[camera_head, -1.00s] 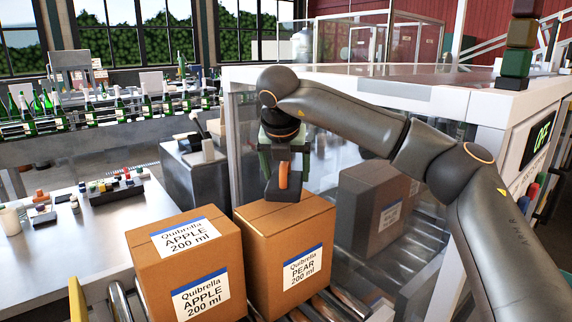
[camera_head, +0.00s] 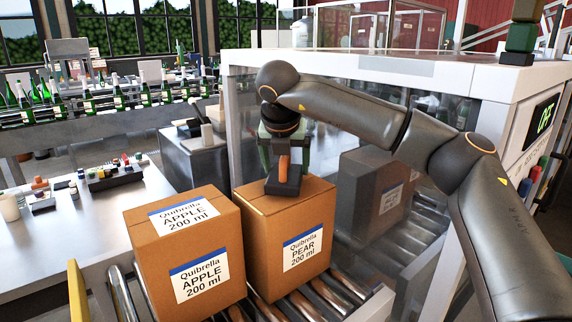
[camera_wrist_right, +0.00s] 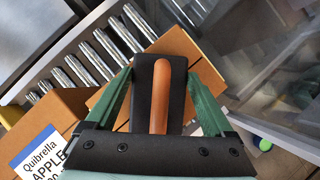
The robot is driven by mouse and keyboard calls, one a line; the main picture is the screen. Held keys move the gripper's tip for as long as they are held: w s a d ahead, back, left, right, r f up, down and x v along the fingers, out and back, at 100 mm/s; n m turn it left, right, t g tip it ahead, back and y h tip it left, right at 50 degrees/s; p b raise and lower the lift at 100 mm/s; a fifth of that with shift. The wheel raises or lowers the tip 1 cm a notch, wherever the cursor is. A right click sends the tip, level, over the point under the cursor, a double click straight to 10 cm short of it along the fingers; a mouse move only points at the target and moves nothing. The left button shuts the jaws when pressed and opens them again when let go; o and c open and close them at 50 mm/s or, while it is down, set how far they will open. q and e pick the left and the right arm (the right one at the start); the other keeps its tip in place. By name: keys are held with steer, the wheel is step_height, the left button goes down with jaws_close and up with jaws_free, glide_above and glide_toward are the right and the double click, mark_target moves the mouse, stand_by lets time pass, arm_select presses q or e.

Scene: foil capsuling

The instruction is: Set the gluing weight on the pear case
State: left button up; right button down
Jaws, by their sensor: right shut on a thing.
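The gluing weight is a dark block with an orange handle (camera_head: 284,168). My right gripper (camera_head: 283,157) is shut on its handle, and the weight is over the top of the pear case (camera_head: 265,250). Whether it touches the cardboard cannot be told for sure. The pear case is a closed brown box labelled PEAR, upright on the rollers. In the right wrist view the orange handle (camera_wrist_right: 161,95) lies between the green fingers, with the case top (camera_wrist_right: 200,68) below. My left gripper is not in view.
The apple case (camera_head: 185,250) stands close to the left of the pear case on the roller conveyor (camera_head: 320,295). A clear-walled machine (camera_head: 350,68) with another case inside is on the right. A bench (camera_head: 70,240) with small items is at left.

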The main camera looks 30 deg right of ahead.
steer(key=shift+f+b, duration=0.3)
steer(key=shift+b, duration=0.05)
jaws_free()
steer(key=shift+f, duration=0.15)
steer(key=b+v, duration=0.1)
steer(key=v, duration=1.2)
steer(key=shift+f, duration=0.1)
